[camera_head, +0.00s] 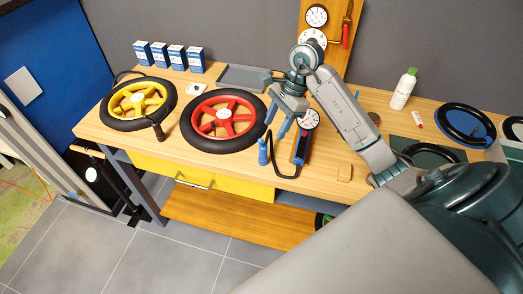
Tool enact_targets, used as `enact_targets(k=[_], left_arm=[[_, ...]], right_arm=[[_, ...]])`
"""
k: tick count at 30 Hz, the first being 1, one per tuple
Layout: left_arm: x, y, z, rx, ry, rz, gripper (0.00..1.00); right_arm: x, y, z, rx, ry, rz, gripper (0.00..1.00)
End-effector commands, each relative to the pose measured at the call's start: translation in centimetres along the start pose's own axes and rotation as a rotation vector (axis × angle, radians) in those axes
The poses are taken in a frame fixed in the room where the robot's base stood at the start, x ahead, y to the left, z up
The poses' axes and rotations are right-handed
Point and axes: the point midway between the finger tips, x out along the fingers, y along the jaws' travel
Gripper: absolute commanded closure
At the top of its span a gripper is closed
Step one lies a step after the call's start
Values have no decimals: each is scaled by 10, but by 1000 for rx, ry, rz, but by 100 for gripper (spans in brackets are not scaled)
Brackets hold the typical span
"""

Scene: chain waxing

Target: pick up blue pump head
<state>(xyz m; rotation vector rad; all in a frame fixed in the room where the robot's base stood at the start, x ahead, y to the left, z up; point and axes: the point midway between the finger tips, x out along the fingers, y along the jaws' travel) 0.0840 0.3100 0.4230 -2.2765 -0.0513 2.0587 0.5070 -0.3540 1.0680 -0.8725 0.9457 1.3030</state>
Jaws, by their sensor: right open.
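The hose curves to a hand-held inflator (300,148) with a round white gauge (310,118) on top. In the picture the gap to the pump head looks small, but the exact height is unclear. My left gripper is not in view.
A red-rimmed wheel (224,121) lies left of the pump head, and a yellow-rimmed wheel (138,103) further left. A grey tray (243,78) and blue boxes (170,56) are behind. A white bottle (403,90) stands at the right.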

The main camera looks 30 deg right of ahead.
Motion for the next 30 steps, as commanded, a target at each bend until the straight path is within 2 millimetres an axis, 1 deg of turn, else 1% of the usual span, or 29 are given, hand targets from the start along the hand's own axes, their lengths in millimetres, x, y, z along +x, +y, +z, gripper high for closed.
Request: enact_targets(k=[1, 3, 8, 11, 13, 16, 21, 24, 29, 30], left_arm=[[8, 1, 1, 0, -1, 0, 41], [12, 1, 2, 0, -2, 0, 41], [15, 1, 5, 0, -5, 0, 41], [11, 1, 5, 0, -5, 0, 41], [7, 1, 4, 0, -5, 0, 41], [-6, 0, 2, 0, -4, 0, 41], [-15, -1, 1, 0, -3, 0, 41], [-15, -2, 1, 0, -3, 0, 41], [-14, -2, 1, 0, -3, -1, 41], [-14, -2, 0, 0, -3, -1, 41]], right_arm=[[14, 1, 0, 0, -4, 2, 52], [24, 0, 0, 0, -4, 1, 52], [35, 0, 1, 1, -3, 0, 52], [41, 0, 4, 1, -6, 1, 52], [49, 1, 7, 1, -7, 3, 52], [58, 1, 11, 2, -7, 4, 52], [81, 1, 10, 2, -6, 2, 52], [86, 1, 9, 2, -4, 0, 52], [87, 0, 9, 1, -3, -1, 52], [87, 0, 9, 1, -3, -1, 54]])
